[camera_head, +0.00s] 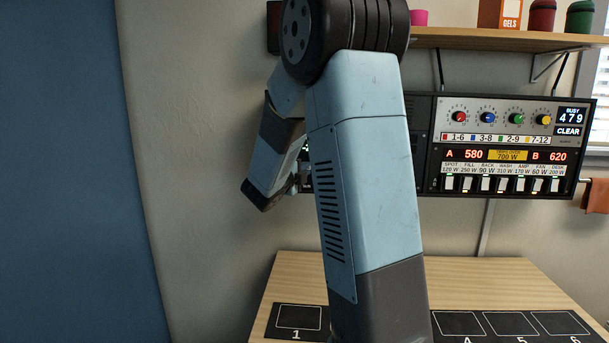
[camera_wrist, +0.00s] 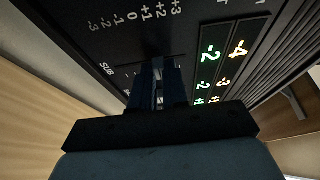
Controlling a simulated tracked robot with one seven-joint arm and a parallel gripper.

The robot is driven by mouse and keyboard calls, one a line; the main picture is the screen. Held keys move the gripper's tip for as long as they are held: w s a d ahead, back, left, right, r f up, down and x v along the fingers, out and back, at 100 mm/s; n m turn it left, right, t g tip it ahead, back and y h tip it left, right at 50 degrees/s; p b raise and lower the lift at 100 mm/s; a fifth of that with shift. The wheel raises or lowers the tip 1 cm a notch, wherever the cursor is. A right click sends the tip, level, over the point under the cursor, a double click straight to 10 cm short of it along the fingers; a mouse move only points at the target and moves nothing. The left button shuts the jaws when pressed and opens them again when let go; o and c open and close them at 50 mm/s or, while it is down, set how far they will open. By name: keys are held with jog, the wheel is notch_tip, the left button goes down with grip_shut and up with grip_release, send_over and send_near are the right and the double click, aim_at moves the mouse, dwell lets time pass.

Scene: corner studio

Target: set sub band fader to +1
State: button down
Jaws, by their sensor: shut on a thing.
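In the wrist view, a dark panel carries an upside-down scale (camera_wrist: 140,15) from +3 to -3 and a SUB label (camera_wrist: 106,69). My gripper (camera_wrist: 159,85) is against the panel beside the label, its dark fingers closed around the sub band fader. The fader's cap is mostly hidden between the fingers, so I cannot read which mark it stands at. In the head view my gripper (camera_head: 304,177) shows only partly behind my own arm, which hides most of this panel.
To the right on the wall is a lighting unit (camera_head: 436,190) with coloured knobs and a row of white switches. A shelf (camera_head: 490,40) with pots and a gels box is above. A wooden table (camera_head: 300,275) with numbered black mats stands below.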

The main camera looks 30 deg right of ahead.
jog(key=c, duration=1.1)
grip_release()
jog(key=v, duration=1.3)
jog(key=shift+s+a+f, duration=0.2)
jog(key=shift+a, duration=0.1)
